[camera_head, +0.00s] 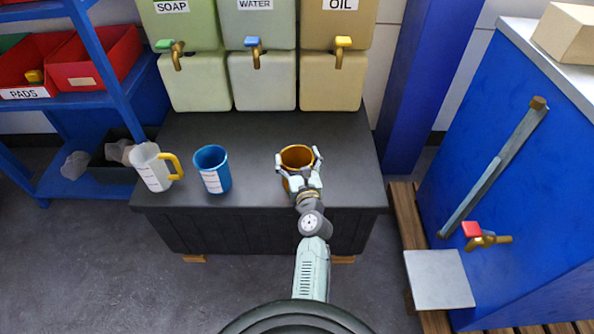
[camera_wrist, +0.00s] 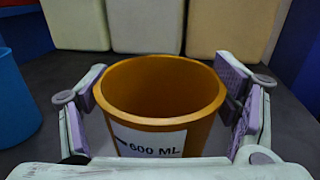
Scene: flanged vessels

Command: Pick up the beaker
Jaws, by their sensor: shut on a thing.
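An orange-brown beaker (camera_head: 297,153) is at the right part of the dark bench top, with its open mouth up. In the wrist view the beaker (camera_wrist: 160,95) looks upright and empty, and its white label reads 600 ML. My gripper (camera_head: 299,163) has its pads on the left and right sides of the beaker, just below the rim, and is shut on it. The beaker's base is hidden, so I cannot tell whether it touches the bench.
A blue beaker (camera_head: 212,170) and a white jug (camera_head: 152,168) with a yellow handle stand left on the bench (camera_head: 250,130). Soap, water and oil tanks (camera_head: 264,80) with taps stand behind. A blue cabinet (camera_head: 510,170) with a red-handled tap is at the right.

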